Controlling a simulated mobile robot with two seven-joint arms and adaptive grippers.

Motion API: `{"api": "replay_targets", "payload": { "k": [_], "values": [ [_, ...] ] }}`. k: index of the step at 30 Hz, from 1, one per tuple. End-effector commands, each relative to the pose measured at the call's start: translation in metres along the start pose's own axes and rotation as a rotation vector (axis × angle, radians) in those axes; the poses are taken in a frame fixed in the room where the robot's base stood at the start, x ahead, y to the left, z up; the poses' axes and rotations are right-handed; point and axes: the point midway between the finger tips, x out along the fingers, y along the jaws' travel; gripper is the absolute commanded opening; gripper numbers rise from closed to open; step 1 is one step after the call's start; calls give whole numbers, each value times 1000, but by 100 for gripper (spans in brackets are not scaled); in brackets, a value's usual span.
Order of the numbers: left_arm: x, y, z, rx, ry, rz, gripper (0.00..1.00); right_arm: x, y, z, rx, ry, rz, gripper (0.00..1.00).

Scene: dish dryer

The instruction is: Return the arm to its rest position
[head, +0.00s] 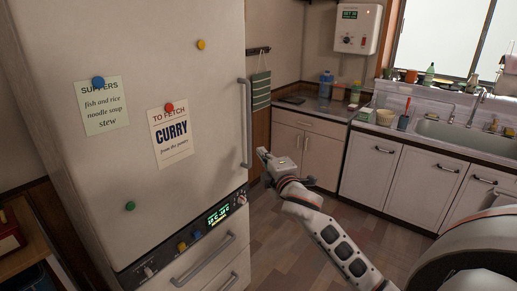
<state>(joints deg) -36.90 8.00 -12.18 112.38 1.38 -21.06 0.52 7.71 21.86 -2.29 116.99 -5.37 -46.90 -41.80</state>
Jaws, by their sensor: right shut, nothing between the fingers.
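My right arm comes in from the lower right in the head view. My right gripper (263,155) is shut and empty. In the picture it lies just right of the lower end of the long fridge door handle (247,125). I cannot tell whether it touches the handle, but the handle is not between its fingers. The tall white fridge (205,85) fills the left of the view, and its upper door looks shut. My left gripper is not in view.
Two notes, "SUPPERS" (104,110) and "TO FETCH CURRY" (172,138), hang on the fridge door under magnets. Cabinets (370,168) with a counter and a sink (465,135) stand at the right. The wooden floor (285,245) between fridge and cabinets looks clear. A wooden shelf (25,240) stands at the far left.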

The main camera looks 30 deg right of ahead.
Motion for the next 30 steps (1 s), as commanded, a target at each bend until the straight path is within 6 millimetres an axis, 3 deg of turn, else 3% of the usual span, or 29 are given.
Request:
{"api": "replay_targets", "payload": {
  "k": [9, 13, 17, 20, 24, 30],
  "values": [
    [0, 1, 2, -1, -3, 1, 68, -9, -2, -1, 3, 1, -3, 0],
    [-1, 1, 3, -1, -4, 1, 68, -16, -28, -10, 50, 23, -41, 0],
    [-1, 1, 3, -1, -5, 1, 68, -40, -92, -32, 181, 70, -137, 0],
    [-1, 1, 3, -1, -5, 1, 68, -71, -151, -53, 322, 102, -235, 0],
    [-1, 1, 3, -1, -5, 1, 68, -126, -227, -81, 534, 120, -378, 0],
    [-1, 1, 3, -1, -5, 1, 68, -223, -318, -115, 854, 84, -581, 0]
  ]
}}
